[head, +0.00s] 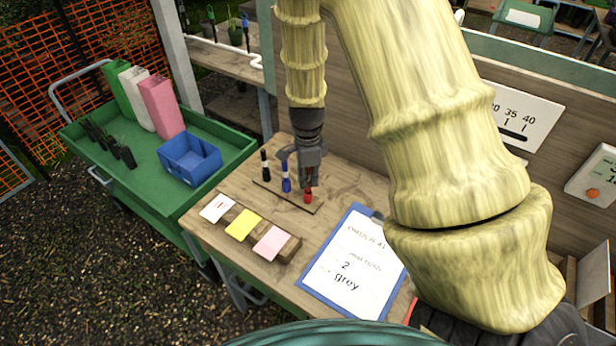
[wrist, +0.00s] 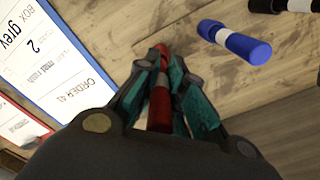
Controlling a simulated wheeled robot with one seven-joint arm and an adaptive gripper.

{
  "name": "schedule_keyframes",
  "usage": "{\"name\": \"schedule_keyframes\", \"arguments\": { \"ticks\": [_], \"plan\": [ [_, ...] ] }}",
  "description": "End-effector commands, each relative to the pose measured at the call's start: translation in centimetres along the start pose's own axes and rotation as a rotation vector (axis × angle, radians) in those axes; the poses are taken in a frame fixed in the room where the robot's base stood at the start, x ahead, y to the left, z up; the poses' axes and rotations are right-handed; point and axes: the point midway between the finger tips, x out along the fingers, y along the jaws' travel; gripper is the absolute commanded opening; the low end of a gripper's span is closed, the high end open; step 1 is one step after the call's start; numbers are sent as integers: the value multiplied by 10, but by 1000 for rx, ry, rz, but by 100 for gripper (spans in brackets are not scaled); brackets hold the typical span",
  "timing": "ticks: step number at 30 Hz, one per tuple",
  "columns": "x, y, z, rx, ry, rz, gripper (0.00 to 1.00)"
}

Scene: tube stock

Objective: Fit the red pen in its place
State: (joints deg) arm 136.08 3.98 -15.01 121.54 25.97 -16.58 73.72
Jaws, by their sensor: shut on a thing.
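My gripper (head: 309,177) is shut on the red pen (head: 308,196), pointing down over the right end of a thin wooden board (head: 287,196). In the wrist view the red pen (wrist: 159,108) lies between the two teal-padded fingers (wrist: 160,66). Its lower end is at or just above the board; I cannot tell whether it sits in a hole. The blue pen (head: 286,181) with a white band stands upright on the board, left of my gripper, and also shows in the wrist view (wrist: 236,42). The black pen (head: 265,164) stands further left.
A clipboard (head: 353,262) lies on the bench to the right. A wooden block with white, yellow (head: 243,224) and pink cards is in front. A green cart (head: 150,187) with a blue bin (head: 190,160) stands left. The bench's back panel is close behind.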

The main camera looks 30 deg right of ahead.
Motion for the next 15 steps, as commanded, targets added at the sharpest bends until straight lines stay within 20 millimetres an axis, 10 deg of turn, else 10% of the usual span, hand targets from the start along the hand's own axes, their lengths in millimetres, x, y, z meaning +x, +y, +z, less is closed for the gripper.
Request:
{"name": "schedule_keyframes", "arguments": {
  "ticks": [15],
  "plan": [
    [14,0,0,-1,0,-1,0]
  ]
}}
